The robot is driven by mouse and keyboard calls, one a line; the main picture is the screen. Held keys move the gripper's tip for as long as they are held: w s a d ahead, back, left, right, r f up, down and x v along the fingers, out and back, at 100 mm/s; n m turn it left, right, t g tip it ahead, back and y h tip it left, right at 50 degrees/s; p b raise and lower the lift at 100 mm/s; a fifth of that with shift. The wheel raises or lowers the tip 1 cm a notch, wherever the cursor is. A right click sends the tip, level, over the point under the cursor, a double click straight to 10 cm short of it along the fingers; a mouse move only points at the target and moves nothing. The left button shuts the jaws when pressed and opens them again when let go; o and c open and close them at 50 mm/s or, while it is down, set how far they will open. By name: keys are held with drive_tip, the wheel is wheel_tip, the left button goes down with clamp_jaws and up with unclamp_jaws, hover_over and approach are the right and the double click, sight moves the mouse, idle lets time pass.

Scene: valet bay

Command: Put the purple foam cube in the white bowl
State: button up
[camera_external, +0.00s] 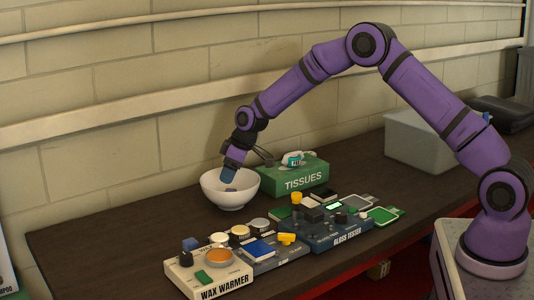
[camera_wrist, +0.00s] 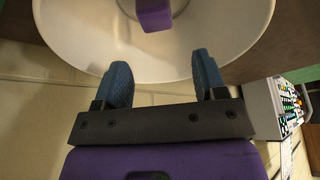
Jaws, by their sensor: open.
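The purple foam cube (camera_wrist: 154,14) lies inside the white bowl (camera_wrist: 62,38) in the wrist view, cut off by the top edge. The bowl (camera_external: 229,200) stands on the dark table in the external view. A small purple patch of the cube (camera_external: 230,190) shows inside it there. My gripper (camera_wrist: 164,66) is open, its two blue fingers apart with nothing between them. In the external view my gripper (camera_external: 229,178) points down over the bowl. The cube is beyond the fingertips and apart from them in the wrist view.
A green tissue box (camera_external: 293,178) stands behind and right of the bowl. The wax warmer (camera_external: 210,272) and the glass tester (camera_external: 335,233) sit in front. A pale grey bin (camera_external: 420,140) stands at the back right. The table left of the bowl is clear.

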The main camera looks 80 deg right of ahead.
sight(231, 190)
drive_tip(key=shift+r, duration=2.7)
drive_tip(key=s+a+r, duration=0.3)
drive_tip(key=a+r, duration=0.3)
drive_tip(key=r, duration=0.1)
drive_tip(key=s+a+r, duration=0.4)
drive_tip(key=a+r, duration=0.1)
drive_tip(key=r, duration=0.3)
drive_tip(key=s+a+r, duration=1.1)
drive_tip(key=s, duration=0.3)
drive_tip(key=s+a, duration=0.3)
drive_tip(key=s, duration=0.7)
drive_tip(key=s+a, duration=0.3)
drive_tip(key=s, duration=0.7)
drive_tip(key=s+a, duration=0.4)
drive_tip(key=s, duration=0.6)
drive_tip(key=shift+f+t, duration=0.4)
drive_tip(key=shift+f, duration=0.05)
